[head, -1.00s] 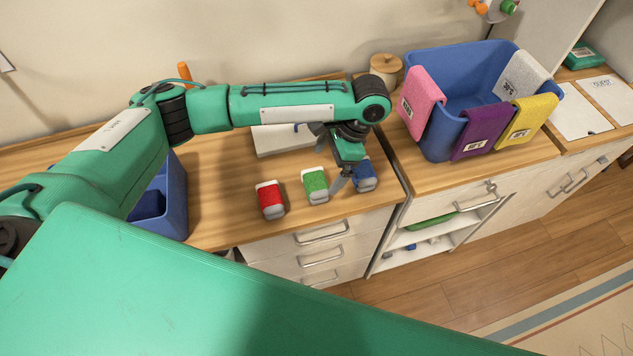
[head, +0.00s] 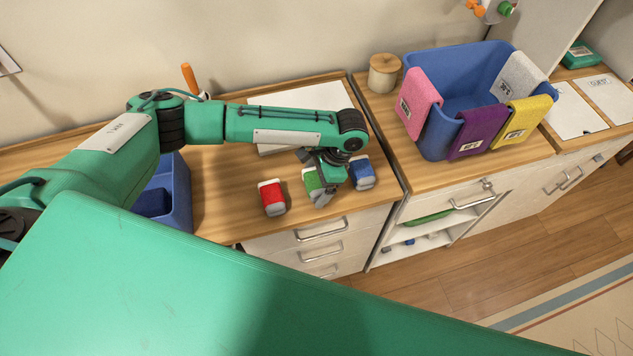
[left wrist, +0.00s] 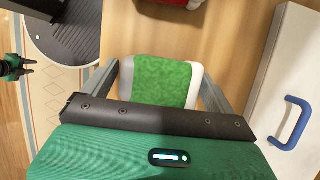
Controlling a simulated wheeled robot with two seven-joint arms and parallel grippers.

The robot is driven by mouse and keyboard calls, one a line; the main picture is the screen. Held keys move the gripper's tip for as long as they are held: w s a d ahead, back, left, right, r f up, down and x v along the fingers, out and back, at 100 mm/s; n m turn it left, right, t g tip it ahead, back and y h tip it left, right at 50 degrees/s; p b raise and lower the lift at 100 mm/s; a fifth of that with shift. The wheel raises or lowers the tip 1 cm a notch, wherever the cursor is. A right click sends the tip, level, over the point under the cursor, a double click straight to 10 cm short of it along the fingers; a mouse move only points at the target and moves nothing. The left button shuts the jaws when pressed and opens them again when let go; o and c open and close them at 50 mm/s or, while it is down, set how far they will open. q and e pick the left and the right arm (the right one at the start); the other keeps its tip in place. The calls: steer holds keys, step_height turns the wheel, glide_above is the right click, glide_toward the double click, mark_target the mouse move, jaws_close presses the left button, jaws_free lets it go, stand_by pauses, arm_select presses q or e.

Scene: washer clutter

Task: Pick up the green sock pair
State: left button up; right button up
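The green sock pair (head: 311,181) is a green bundle with a white end and a grey end, lying on the wooden counter between the red and blue pairs. My left gripper (head: 322,192) is over it and partly hides it in the head view. In the left wrist view, the green sock pair (left wrist: 160,80) sits between the two spread fingers of my left gripper (left wrist: 162,85), with a small gap at the left finger and the right finger very near its side.
A red pair (head: 272,198) lies to the left and a blue pair (head: 362,173) close to the right. A blue bin (head: 178,190) stands left; another blue bin (head: 440,130) with cloths over its rim stands right. A white box (head: 300,98) lies behind.

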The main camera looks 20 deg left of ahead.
arm_select(q)
steer(key=c, duration=0.7)
steer(key=shift+c, duration=0.4)
steer(key=shift+r, duration=0.1)
